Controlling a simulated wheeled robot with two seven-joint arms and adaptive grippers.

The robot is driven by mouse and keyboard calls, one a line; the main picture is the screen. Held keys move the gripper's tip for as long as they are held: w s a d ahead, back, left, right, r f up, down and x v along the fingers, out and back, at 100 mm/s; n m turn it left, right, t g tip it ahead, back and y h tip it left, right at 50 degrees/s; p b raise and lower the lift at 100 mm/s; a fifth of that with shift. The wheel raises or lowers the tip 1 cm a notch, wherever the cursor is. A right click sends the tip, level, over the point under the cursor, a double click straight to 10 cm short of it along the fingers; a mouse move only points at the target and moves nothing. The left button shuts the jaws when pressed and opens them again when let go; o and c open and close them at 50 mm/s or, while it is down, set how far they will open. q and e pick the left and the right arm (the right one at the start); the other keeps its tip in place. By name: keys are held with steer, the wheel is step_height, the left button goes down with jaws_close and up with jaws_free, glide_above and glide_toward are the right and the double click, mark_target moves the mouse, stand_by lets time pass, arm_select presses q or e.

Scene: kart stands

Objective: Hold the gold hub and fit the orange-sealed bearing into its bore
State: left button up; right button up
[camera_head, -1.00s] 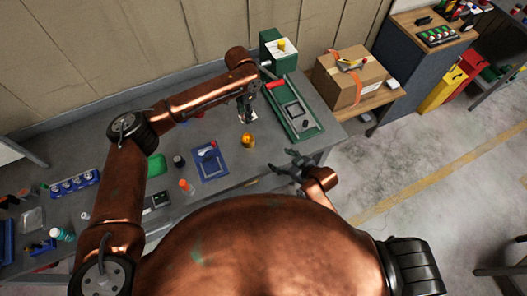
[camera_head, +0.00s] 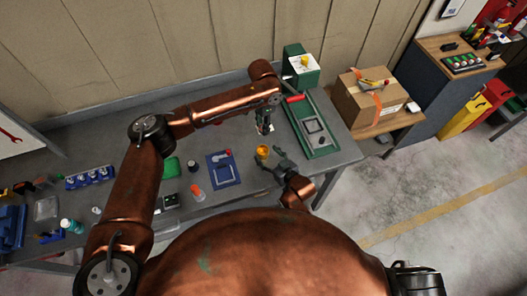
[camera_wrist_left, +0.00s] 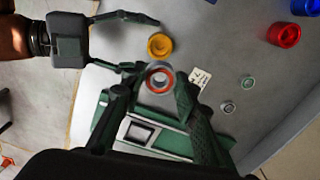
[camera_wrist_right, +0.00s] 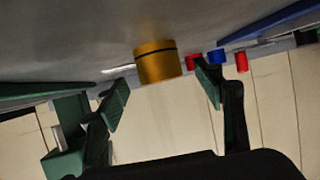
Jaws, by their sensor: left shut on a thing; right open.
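The gold hub (camera_head: 262,151) stands on the grey bench, and its open bore faces up in the left wrist view (camera_wrist_left: 159,45). My left gripper (camera_head: 264,126) is shut on the orange-sealed bearing (camera_wrist_left: 159,77), a ring with an orange-red seal. It holds the bearing above the bench, beside the hub in that view. My right gripper (camera_head: 277,160) is open and low at the hub's right. In the right wrist view the hub (camera_wrist_right: 157,67) appears beyond and between its spread fingers (camera_wrist_right: 164,84); I cannot tell whether they touch it.
A green fixture tray (camera_head: 325,147) lies right of the hub, with a green box (camera_head: 302,72) behind it. A blue tray (camera_head: 223,178) lies to the left. Small red and blue cylinders (camera_wrist_right: 241,61) and a white tag (camera_wrist_left: 200,78) are nearby. The bench's front edge is close.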

mark_target(266, 154)
steer(key=shift+x, duration=2)
steer(key=c, duration=1.6)
arm_select(q)
step_height(266, 154, down, 12)
steer(key=n, duration=0.2)
steer(key=shift+s+f+n, duration=0.1)
steer(key=shift+f+n, duration=0.05)
steer(key=shift+n, duration=0.15)
